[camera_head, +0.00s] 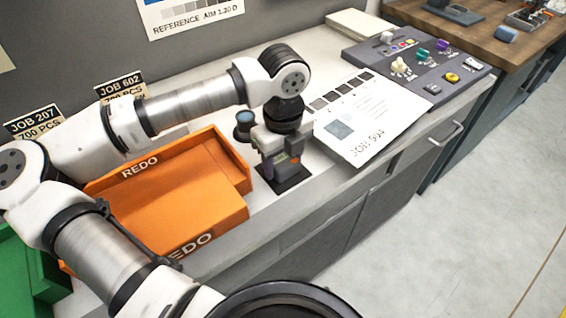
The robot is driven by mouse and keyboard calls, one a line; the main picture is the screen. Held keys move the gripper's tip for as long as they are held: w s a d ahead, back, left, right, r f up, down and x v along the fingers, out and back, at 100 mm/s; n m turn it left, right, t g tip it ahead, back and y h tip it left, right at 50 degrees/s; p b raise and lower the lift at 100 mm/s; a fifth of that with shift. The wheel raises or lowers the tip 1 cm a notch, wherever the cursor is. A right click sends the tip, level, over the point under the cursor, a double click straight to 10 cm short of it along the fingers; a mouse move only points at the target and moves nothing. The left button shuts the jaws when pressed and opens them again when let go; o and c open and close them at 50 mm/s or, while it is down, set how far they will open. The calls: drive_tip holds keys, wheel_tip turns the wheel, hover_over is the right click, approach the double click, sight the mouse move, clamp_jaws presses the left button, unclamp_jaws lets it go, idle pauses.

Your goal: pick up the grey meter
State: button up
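The grey meter (283,168) stands on a small black pad (293,180) on the light worktop, right of the orange tray. A small greenish patch and an orange-red spot show on it. My gripper (283,153) points down right over the meter, with its fingers at the meter's upper part. The fingers and wrist hide much of the meter. I cannot tell whether the fingers are closed on it or only beside it.
An orange REDO tray (165,205) lies close left, and a dark cylinder with a bluish top (244,122) stands just behind. A printed JOB sheet (365,125) lies right, then a grey control panel (420,65) with knobs. A green tray (20,265) is at far left.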

drive_tip(key=c, duration=0.5)
